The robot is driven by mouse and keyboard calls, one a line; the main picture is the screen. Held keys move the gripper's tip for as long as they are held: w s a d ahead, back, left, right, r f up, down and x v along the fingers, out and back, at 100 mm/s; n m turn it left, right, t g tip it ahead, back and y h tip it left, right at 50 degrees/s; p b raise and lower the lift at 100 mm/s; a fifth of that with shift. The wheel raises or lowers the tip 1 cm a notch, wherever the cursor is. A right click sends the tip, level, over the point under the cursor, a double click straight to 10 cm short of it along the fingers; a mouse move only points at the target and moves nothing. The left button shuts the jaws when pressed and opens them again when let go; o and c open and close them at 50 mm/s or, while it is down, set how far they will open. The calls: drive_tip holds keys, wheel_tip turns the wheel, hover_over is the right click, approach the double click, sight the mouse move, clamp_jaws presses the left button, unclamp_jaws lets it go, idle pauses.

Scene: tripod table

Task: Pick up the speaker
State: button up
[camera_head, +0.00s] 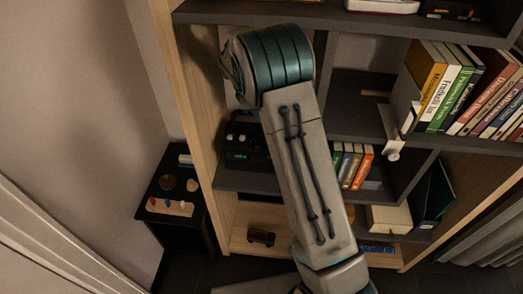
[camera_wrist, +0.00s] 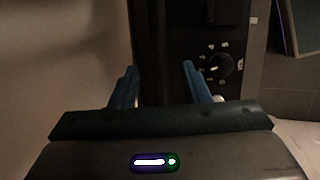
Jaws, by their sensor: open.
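In the wrist view, my gripper (camera_wrist: 158,78) is open, with its two blue fingers apart and pointing up the picture. A dark panel with a round knob and white marks (camera_wrist: 222,90) stands beyond the fingertips, from between them to the right. I cannot tell whether the fingers touch it. In the head view, a black device with knobs and a green display (camera_head: 243,145) sits on a shelf, partly behind my arm; it may be the speaker. I cannot tell whether it is the thing with the knob.
My arm crosses the front of the bookcase (camera_head: 205,130). Books (camera_head: 440,90) fill the right shelves, with smaller books (camera_head: 352,165) below. A dark side table (camera_head: 165,222) with small items stands at the left. A small dark object (camera_head: 261,237) lies on the bottom shelf.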

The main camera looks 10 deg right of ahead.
drive_tip(key=p+x, duration=0.1)
drive_tip(key=x, duration=0.4)
drive_tip(key=shift+w+f, duration=0.1)
drive_tip(key=shift+f, duration=0.05)
clamp_jaws()
idle(1.2)
drive_tip(key=shift+w, duration=0.1)
